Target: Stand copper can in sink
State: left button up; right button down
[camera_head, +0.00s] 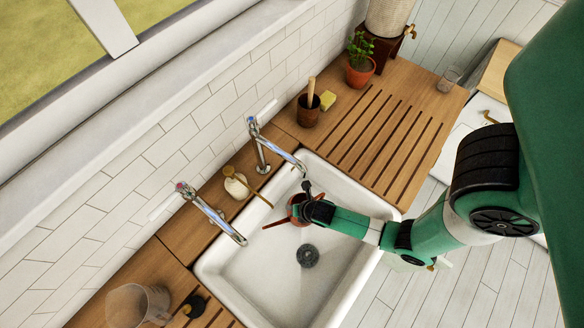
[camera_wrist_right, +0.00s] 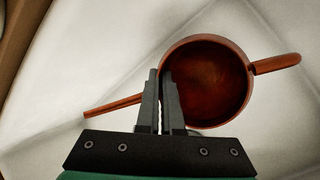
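The copper can (camera_head: 295,208) is a small reddish-brown open can with a thin spout and a short handle. In the head view it is inside the white sink basin (camera_head: 255,285), toward the far right part, near the round drain (camera_head: 308,256). In the right wrist view the can (camera_wrist_right: 215,85) is seen from above, with its round mouth open and its inside empty. My right gripper (camera_wrist_right: 160,75) has its fingers close together over the can's left wall, one inside and one outside. Whether the can's bottom touches the basin floor is unclear. My left gripper is not in view.
Two chrome taps (camera_head: 272,146) (camera_head: 212,214) reach over the sink's back edge. A soap bottle (camera_head: 236,187) stands between them. A brown pot (camera_head: 308,110), yellow sponge (camera_head: 327,99) and plant (camera_head: 360,65) stand behind the grooved board (camera_head: 410,125). A glass jug (camera_head: 135,303) stands front left.

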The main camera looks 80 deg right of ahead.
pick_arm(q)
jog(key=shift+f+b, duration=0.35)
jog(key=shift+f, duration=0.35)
pick_arm(e)
jog(key=shift+f, duration=1.4)
jog(key=shift+f, duration=0.2)
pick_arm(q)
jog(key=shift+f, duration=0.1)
pick_arm(e)
jog(key=c, duration=1.1)
grip_release()
jog(key=shift+r, duration=0.3)
jog(key=p+v, duration=0.4)
jog(key=v, duration=0.7)
jog(key=shift+s+r+p, duration=0.1)
jog(key=shift+p, duration=0.25)
jog(key=shift+s+a+r, duration=0.1)
jog(key=shift+s+r, duration=0.05)
jog(key=shift+r, duration=0.1)
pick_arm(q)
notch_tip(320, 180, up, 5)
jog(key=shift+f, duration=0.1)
